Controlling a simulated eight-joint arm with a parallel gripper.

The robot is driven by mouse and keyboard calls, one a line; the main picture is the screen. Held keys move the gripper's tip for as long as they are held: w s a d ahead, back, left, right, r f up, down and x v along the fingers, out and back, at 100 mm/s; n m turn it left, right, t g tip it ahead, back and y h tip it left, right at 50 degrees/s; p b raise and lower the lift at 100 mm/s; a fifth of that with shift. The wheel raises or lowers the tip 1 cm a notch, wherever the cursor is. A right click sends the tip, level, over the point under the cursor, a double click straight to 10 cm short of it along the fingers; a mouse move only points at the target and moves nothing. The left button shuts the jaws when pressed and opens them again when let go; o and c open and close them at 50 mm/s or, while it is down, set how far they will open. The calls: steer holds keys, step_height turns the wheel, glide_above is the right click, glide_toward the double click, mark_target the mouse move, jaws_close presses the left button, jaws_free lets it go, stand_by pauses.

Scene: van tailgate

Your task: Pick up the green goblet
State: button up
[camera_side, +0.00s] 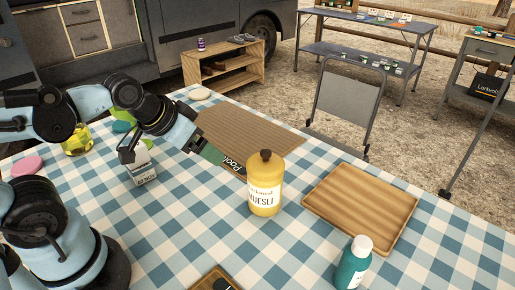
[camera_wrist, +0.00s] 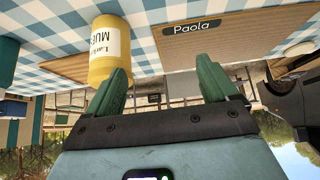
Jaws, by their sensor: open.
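No clear goblet shape shows in either view. In the side view a yellow-green glass vessel (camera_side: 78,140) stands at the left of the checked table, partly behind my arm; I cannot tell if it is the goblet. My gripper (camera_side: 213,155) is over the table's middle, well to the right of the vessel. In the wrist view my gripper (camera_wrist: 163,78) has its green fingers spread, with nothing between them.
A yellow muesli jar (camera_side: 265,190) stands close to my gripper, by a dark "Paola" name card (camera_wrist: 232,26). A wooden board (camera_side: 362,207), teal bottle (camera_side: 352,264), carton (camera_side: 141,168), pink disc (camera_side: 27,166) and brown mat (camera_side: 260,130) are also on the table.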

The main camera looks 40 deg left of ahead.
steer(key=c, duration=0.7)
steer(key=w+a+f+m+g+y, duration=0.1)
steer(key=a+f+m+g+y, duration=0.1)
steer(key=a+m+g+y, duration=0.2)
steer(key=w+a+f+m+g+y, duration=0.2)
steer(key=a+m+g+y, duration=0.2)
steer(key=a, duration=0.7)
steer(key=w+a+f+m+g+y, duration=0.2)
steer(key=a+f+m+g+y, duration=0.1)
steer(key=a, duration=0.5)
steer(key=shift+w+a+m+g+y, duration=0.1)
steer(key=shift+a+m+g+y, duration=0.15)
steer(key=shift+g, duration=0.4)
steer(key=shift+w+m+g+y, duration=0.15)
steer(key=shift+m+g, duration=0.2)
steer(key=shift+g, duration=0.3)
steer(key=x, duration=0.6)
steer(key=shift+s+a+f, duration=0.1)
steer(key=shift+s+a, duration=0.05)
steer(key=shift+s+x, duration=0.2)
steer(key=shift+x, duration=2.4)
